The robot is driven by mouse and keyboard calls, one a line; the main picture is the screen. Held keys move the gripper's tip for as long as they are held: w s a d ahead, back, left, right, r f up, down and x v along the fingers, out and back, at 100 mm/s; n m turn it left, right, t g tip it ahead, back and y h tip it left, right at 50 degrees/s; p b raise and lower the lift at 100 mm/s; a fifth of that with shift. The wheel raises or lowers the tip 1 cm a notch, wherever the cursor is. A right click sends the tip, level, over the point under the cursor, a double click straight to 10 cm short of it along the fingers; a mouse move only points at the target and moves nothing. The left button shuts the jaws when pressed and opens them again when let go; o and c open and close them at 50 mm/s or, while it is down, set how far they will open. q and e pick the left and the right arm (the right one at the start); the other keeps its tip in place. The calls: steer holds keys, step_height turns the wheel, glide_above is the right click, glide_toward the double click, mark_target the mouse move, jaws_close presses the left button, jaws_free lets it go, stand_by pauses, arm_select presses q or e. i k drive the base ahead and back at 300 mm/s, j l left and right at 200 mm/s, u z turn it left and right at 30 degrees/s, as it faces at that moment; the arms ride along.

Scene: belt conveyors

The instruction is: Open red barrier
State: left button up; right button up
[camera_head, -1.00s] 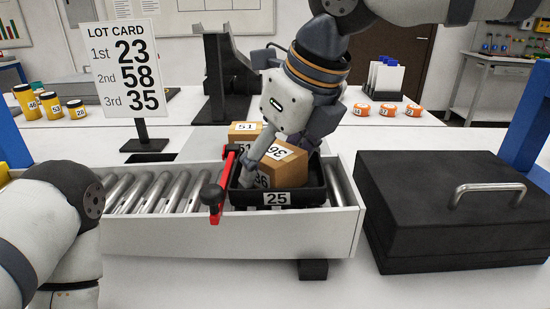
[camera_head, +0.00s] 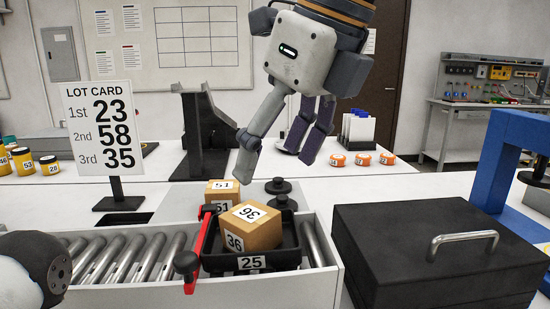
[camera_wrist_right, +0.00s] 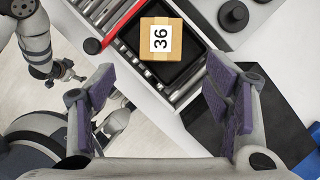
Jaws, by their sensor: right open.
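The red barrier (camera_head: 200,245) is a thin red bar with a black knob at its near end. It lies across the roller conveyor, along the left side of a black tray (camera_head: 250,263) labelled 25. It also shows in the right wrist view (camera_wrist_right: 118,27). A cardboard box (camera_head: 253,228) marked 36 sits tilted in the tray. My right gripper (camera_head: 279,155) is open and empty above and behind the box, with its fingers spread. In the right wrist view its purple pads (camera_wrist_right: 163,103) stand apart below the box.
A box (camera_head: 221,194) marked 51 stands behind the tray. A black case (camera_head: 400,270) with a metal handle is right of the conveyor. A lot card (camera_head: 105,125) stands at the back left. The conveyor rollers (camera_head: 125,260) left of the barrier are bare.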

mark_target(187, 264)
steer(key=k, duration=1)
